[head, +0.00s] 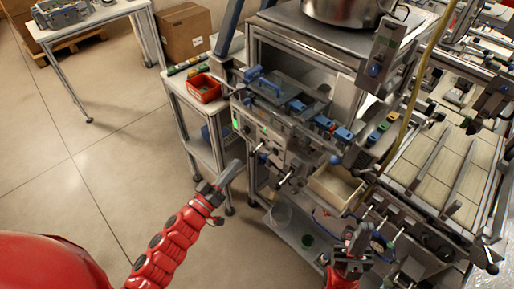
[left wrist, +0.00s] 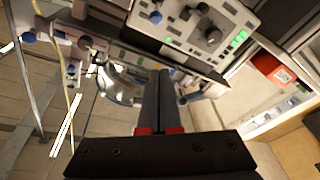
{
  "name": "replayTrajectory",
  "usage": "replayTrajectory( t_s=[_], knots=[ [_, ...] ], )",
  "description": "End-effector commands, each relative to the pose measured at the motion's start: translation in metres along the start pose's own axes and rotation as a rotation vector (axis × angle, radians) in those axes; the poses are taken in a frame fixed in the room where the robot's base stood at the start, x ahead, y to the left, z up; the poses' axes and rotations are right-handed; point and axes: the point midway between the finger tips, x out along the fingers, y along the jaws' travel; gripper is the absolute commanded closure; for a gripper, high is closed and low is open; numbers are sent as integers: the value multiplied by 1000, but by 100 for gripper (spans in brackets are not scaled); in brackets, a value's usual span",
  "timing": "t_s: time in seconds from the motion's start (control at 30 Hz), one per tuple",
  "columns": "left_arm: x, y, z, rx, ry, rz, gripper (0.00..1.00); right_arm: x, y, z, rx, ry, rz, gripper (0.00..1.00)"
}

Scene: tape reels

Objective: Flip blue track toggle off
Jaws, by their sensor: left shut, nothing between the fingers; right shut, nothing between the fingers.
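A grey control panel (head: 268,138) with a lit green display (head: 236,124) stands on the front of the machine in the middle of the head view. Small metal levers (head: 260,147) stick out of its face. The panel also shows upside down at the top of the left wrist view (left wrist: 178,32), with a black knob (left wrist: 212,35) and several small levers. I cannot tell which lever is the blue track toggle or its position. My left gripper (head: 237,166) is shut and empty, just left of and apart from the panel. My right gripper (head: 362,236) is shut and empty, low at right.
Blue handles and clamps (head: 297,104) line the machine top above the panel. A red bin (head: 204,88) stands on the side table at left. An open tray (head: 335,188) juts out right of the panel. The floor (head: 110,130) at left is clear.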

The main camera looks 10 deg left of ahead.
Motion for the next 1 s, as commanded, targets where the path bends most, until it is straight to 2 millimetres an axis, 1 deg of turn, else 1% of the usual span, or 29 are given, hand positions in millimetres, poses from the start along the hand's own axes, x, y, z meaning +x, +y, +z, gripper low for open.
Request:
replayTrajectory(
  t_s=[0.3,0.43,0.57,0.9,0.93,1.0],
  knots=[
    [1,0,0,-2,0,-1,100,0,0,0,0,0,0,100],
    [9,1,-1,-2,1,1,100,3,0,0,0,0,0,100],
    [29,3,-1,-4,0,3,100,8,0,-1,0,0,0,100],
    [102,3,-3,-3,1,2,100,33,2,-6,0,0,0,100],
    [103,1,0,-5,1,-1,100,34,2,-6,0,0,0,100],
    [96,0,12,-7,0,-4,100,36,2,-6,0,0,0,100]
  ],
)
